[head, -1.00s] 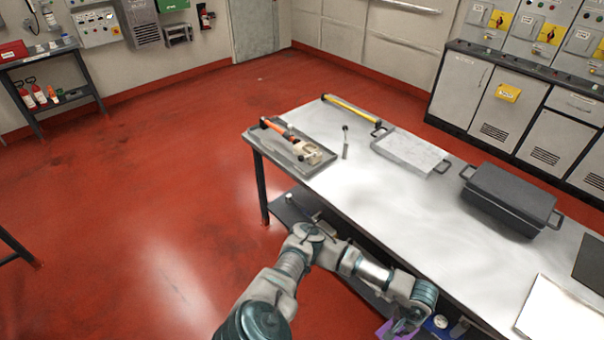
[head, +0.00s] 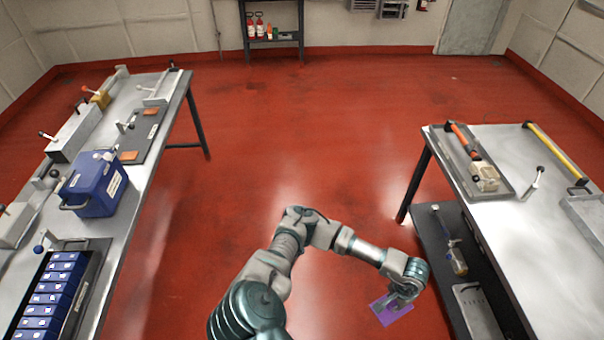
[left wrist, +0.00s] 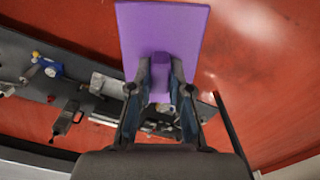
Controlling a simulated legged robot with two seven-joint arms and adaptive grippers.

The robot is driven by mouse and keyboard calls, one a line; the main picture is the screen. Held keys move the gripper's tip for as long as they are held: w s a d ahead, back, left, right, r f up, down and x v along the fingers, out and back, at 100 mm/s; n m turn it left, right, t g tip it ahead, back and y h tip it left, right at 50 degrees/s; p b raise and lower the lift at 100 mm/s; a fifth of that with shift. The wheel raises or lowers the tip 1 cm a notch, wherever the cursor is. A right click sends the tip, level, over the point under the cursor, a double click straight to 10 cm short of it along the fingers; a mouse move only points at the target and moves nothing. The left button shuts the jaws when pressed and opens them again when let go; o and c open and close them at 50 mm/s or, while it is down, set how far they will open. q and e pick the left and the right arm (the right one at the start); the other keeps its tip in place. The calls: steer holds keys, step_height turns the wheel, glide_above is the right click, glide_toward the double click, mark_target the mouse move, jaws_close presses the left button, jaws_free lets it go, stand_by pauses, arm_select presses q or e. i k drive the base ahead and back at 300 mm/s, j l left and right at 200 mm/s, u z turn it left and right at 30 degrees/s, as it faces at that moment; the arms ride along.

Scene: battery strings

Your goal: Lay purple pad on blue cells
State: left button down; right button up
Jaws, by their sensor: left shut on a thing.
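My left gripper (head: 404,293) is shut on the purple pad (head: 381,313), which hangs over the open red floor beside the right-hand table. In the left wrist view the fingers (left wrist: 161,82) pinch a raised purple block on the flat pad (left wrist: 160,32). The blue cells (head: 49,297) stand in a row in a dark tray (head: 88,283) on the left-hand table, at the lower left of the head view. The pad is well apart from them. My right gripper is in neither view.
The left table (head: 150,150) also carries a blue box (head: 94,186) with a handle, near the cells. The right table (head: 510,225) holds a tool tray (head: 470,165) and has a lower shelf (head: 428,232). Red floor (head: 290,130) lies clear between the tables.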

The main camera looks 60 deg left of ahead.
mark_target(39, 311)
steer(key=k+j+u, duration=0.1)
steer(key=u, duration=1.95)
steer(key=i+j, duration=0.05)
